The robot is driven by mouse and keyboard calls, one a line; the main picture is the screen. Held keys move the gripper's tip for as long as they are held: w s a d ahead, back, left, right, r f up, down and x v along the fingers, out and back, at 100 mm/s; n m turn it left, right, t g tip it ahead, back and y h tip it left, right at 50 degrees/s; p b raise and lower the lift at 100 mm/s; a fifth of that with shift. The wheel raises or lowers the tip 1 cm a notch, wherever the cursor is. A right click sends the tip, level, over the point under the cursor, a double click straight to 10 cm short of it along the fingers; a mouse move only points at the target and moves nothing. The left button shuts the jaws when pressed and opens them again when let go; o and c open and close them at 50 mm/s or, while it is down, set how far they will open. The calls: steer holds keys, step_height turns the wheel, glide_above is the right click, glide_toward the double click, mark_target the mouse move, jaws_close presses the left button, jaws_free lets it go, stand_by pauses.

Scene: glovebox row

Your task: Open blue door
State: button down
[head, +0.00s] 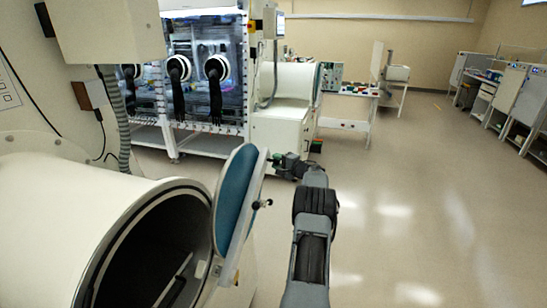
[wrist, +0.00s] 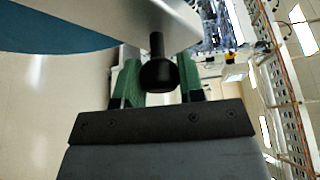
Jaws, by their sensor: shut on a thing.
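The blue door (head: 236,195) is a round blue panel with a pale rim. It stands swung out from the dark round mouth of a white cylindrical chamber (head: 85,225). In the wrist view the door's blue face (wrist: 50,32) and pale edge show at the upper left. Another small dark knob (head: 264,203) sits lower on the door's edge.
A glovebox (head: 205,75) with black gloves stands behind. A white cabinet (head: 280,128) and a bench (head: 345,115) are beyond my gripper. Open floor (head: 420,200) lies to the right, with workstations (head: 510,95) along the far right.

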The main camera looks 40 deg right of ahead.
steer(key=shift+w+a+f, duration=0.1)
steer(key=c, duration=1)
jaws_free()
steer(key=shift+w+a, duration=0.1)
steer(key=shift+o, duration=1.2)
steer(key=shift+s+d, duration=0.2)
steer(key=shift+s+d, duration=0.1)
steer(key=shift+s, duration=0.25)
steer(key=s+d+b, duration=0.1)
steer(key=s+b, duration=0.2)
steer(key=s, duration=1)
steer(key=shift+d+r+b, duration=0.25)
steer(key=shift+d+b, duration=0.05)
steer(key=shift+b, duration=0.05)
